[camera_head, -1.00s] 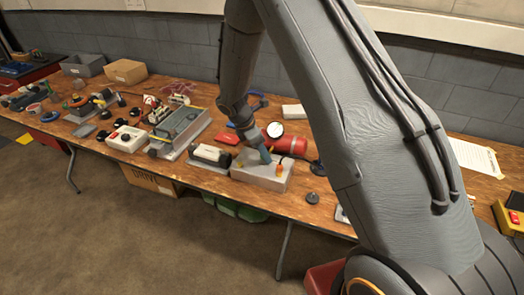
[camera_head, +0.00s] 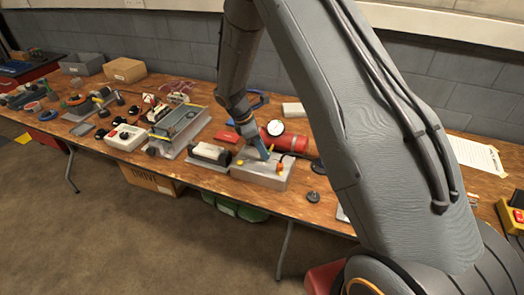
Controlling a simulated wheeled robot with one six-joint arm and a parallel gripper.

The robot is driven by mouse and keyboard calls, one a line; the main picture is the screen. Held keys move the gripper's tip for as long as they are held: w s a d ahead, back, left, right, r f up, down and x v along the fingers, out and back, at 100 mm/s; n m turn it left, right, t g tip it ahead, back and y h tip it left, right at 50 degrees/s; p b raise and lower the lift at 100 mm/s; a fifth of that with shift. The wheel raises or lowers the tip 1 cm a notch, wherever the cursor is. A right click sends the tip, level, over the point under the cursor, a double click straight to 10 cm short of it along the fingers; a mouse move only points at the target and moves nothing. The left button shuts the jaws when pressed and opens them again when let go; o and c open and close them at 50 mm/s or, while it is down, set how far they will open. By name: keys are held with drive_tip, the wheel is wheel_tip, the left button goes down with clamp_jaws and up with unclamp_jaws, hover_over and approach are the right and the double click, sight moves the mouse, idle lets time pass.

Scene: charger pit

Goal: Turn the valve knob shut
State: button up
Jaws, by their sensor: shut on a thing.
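A light grey box-shaped block (camera_head: 255,180) sits near the front edge of the wooden bench, and small yellow and orange parts (camera_head: 280,168) show on its top. My gripper (camera_head: 262,155) reaches down onto the top of this block from behind. It is shut on the valve knob there. The knob is small in the picture and mostly hidden by the fingers, so I cannot read its angle. Another small yellow patch (camera_head: 240,162) shows at the left of the gripper.
A red cylinder with a white round gauge (camera_head: 276,128) lies close behind the block. A black-and-white device (camera_head: 210,154) stands to its left, and a dark knob-like piece (camera_head: 318,168) lies to its right.

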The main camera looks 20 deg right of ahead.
drive_tip(key=m+b, duration=0.1)
drive_tip(key=m, duration=0.1)
drive_tip(key=m+g+b, duration=0.1)
drive_tip(key=shift+w+f+m+y, duration=0.1)
drive_tip(key=shift+w+m+y, duration=0.2)
drive_tip(key=shift+w+m, duration=0.1)
drive_tip(key=m+g+b, duration=0.1)
drive_tip(key=m, duration=0.1)
drive_tip(key=m+b, duration=0.1)
drive_tip(key=m, duration=0.1)
drive_tip(key=shift+w+d+m+g+y, duration=0.2)
drive_tip(key=shift+m+g+y, duration=0.1)
drive_tip(key=shift+g+y, duration=0.1)
drive_tip(key=m+y+b, duration=0.1)
drive_tip(key=m, duration=0.2)
drive_tip(key=shift+d+g+b, duration=0.1)
drive_tip(key=shift+g+b, duration=0.2)
drive_tip(key=shift+g, duration=0.1)
drive_tip(key=shift+d+m+y+b, duration=0.2)
drive_tip(key=shift+m+y+b, duration=0.4)
drive_tip(key=shift+m, duration=1.4)
drive_tip(key=o, duration=1)
drive_tip(key=shift+b+v, duration=0.85)
drive_tip(key=shift+v, duration=3.2)
